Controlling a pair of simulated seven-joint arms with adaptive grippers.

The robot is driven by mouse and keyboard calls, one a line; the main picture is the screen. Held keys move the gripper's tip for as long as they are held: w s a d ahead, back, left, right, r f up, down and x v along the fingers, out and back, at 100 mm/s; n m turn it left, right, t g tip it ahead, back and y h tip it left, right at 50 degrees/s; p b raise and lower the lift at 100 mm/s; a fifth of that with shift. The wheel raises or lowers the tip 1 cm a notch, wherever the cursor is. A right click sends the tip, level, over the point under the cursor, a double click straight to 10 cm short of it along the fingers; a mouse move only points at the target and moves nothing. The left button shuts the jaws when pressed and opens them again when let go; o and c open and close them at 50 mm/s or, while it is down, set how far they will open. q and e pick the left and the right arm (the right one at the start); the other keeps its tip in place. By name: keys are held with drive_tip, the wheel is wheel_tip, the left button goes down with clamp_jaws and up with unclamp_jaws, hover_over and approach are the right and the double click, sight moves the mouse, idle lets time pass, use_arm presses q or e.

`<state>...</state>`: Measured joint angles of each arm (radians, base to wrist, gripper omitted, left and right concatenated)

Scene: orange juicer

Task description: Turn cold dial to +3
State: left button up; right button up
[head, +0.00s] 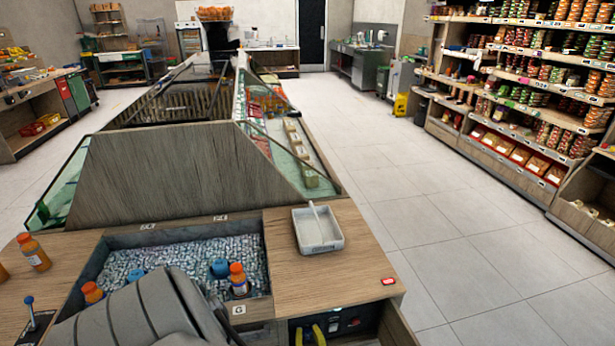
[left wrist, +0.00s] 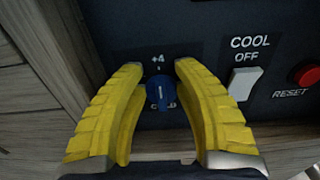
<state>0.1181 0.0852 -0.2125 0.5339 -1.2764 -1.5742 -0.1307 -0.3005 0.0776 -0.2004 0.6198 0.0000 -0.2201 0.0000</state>
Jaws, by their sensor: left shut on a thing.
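The cold dial (left wrist: 160,94) is a small blue knob on a dark panel in the left wrist view. A "+4" label is above it and a partly covered label below reads like "COLD". A pale pointer line on the knob looks close to upright; the exact setting is too small to tell. My left gripper (left wrist: 160,78) has its yellow fingers on both sides of the knob and is shut on it. In the head view the left gripper's yellow fingers (head: 309,336) show at the dark panel below the counter; the dial is hidden there. My right gripper is not in view.
Right of the dial are a white switch (left wrist: 244,83) marked "COOL OFF" and a red reset button (left wrist: 306,75). Above the panel, the counter holds a white tray (head: 318,230). An ice bin (head: 186,253) with several bottles is at left. Open floor lies to the right.

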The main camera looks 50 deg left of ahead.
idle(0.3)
use_arm(q)
drive_tip(key=shift+w+m, duration=0.1)
drive_tip(key=shift+m, duration=0.3)
drive_tip(key=m, duration=0.3)
drive_tip(key=shift+w, duration=0.25)
drive_tip(key=shift+w+d+f+m, duration=0.1)
drive_tip(key=shift+w+f+m, duration=0.05)
drive_tip(key=shift+m, duration=1)
drive_tip(key=shift+w+d+f+m, duration=0.1)
drive_tip(key=shift+m, duration=1.35)
drive_tip(key=o, duration=1.2)
